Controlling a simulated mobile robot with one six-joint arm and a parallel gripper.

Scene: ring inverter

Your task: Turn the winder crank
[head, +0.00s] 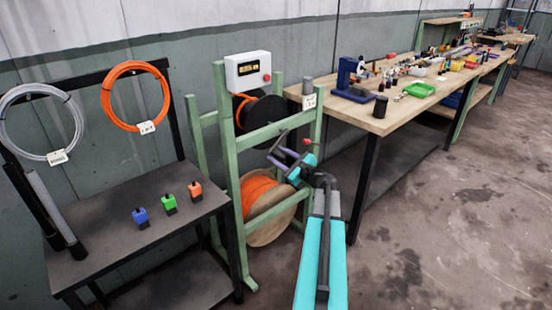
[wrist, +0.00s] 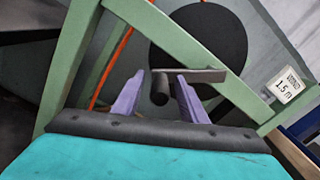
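The winder crank shows in the wrist view as a dark grey arm (wrist: 205,75) with a short round handle (wrist: 160,88). It lies in front of the winder's black round disc (wrist: 205,42). My gripper (wrist: 160,80) has its two purple fingers apart, one on each side of the handle, with gaps on both sides. In the head view my gripper (head: 288,153) is at the front of the green winder frame (head: 231,165), below the black disc (head: 264,120). My gripper and arm partly cover the crank there.
A wooden spool of orange cable (head: 268,205) sits low in the frame. A white control box (head: 248,70) is on top. A dark table (head: 150,235) stands left, with coloured blocks. A cluttered workbench (head: 400,110) stands right. The floor at right is clear.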

